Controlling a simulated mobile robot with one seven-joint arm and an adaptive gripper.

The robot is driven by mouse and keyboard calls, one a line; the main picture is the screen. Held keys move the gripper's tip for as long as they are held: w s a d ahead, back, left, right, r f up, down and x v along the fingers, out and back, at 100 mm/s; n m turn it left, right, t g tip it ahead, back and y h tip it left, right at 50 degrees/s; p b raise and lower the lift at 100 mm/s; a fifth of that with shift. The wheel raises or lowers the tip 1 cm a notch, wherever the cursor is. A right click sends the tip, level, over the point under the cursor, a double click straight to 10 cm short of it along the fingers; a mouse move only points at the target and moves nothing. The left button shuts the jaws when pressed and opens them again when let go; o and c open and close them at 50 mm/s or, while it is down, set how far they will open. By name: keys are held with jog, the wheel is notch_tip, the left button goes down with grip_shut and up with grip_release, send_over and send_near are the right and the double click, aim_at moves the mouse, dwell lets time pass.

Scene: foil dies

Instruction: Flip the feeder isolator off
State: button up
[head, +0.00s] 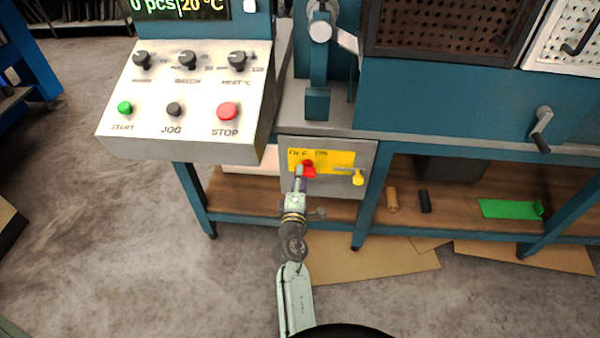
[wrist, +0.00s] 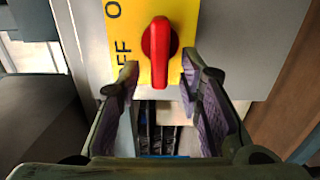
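The feeder isolator is a red rotary handle (head: 309,170) on a yellow plate (head: 340,157) marked OFF and ON, on the grey box under the machine. In the wrist view the red handle (wrist: 160,50) lies along the line of the lettering, with OFF beside its lower part and an O at the top left. My gripper (head: 299,172) is in front of the plate in the head view. In the wrist view my gripper (wrist: 160,78) is open, its two fingers apart on either side of the handle's lower end.
A small yellow-ended lever (head: 357,178) is right of the red handle on the same box. The white control panel (head: 186,95) with START, JOG and STOP buttons overhangs at upper left. A wooden shelf (head: 455,185) carries small cylinders and a green piece (head: 508,209).

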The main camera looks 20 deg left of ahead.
jog(key=v, duration=0.5)
dwell(0.4)
